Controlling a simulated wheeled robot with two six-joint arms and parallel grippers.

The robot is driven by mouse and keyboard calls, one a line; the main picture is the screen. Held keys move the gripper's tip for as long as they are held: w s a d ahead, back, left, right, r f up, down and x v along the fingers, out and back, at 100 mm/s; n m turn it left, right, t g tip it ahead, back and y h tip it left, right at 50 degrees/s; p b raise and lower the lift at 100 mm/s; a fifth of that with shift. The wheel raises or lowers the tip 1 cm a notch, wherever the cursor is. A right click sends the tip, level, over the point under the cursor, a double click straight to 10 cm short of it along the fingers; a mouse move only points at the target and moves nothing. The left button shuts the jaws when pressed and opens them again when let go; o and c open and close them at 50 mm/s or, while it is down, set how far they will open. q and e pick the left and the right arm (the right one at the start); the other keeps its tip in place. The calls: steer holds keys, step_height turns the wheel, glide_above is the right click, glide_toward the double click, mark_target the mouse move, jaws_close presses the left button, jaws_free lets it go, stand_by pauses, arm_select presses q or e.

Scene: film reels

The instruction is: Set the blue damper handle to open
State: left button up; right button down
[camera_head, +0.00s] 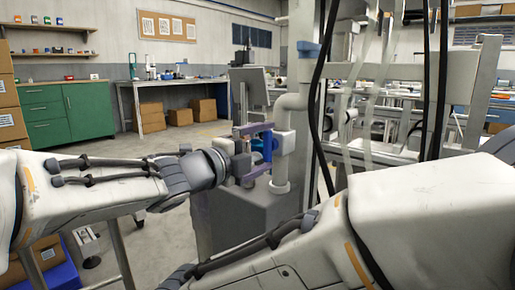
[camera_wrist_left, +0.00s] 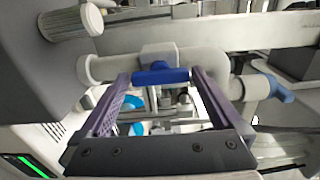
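The blue handle (camera_wrist_left: 161,75) sits on a white valve body on a pale pipe (camera_wrist_left: 215,65). In the left wrist view it lies crosswise between the fingertips of my left gripper (camera_wrist_left: 160,73). The fingers are wide apart, one at each end of the handle; I cannot tell whether they touch it. In the head view my left gripper (camera_head: 268,147) reaches the pipe from the left, with a blue part (camera_head: 267,146) showing upright between its fingers. My right gripper is out of view; only my right arm shows.
A second blue handle (camera_wrist_left: 278,88) is on the pipe to the right in the wrist view. A grey cabinet (camera_head: 225,222) stands below the pipe, a monitor (camera_head: 249,86) behind it. Black cables (camera_head: 318,110) hang to the right. Open floor lies to the left.

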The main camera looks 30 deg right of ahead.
arm_select(q)
steer(key=shift+s+a, duration=0.15)
steer(key=shift+a, duration=0.4)
steer(key=p+v, duration=0.3)
steer(key=v, duration=0.6)
steer(key=shift+a, duration=0.2)
steer(key=shift+s, duration=0.1)
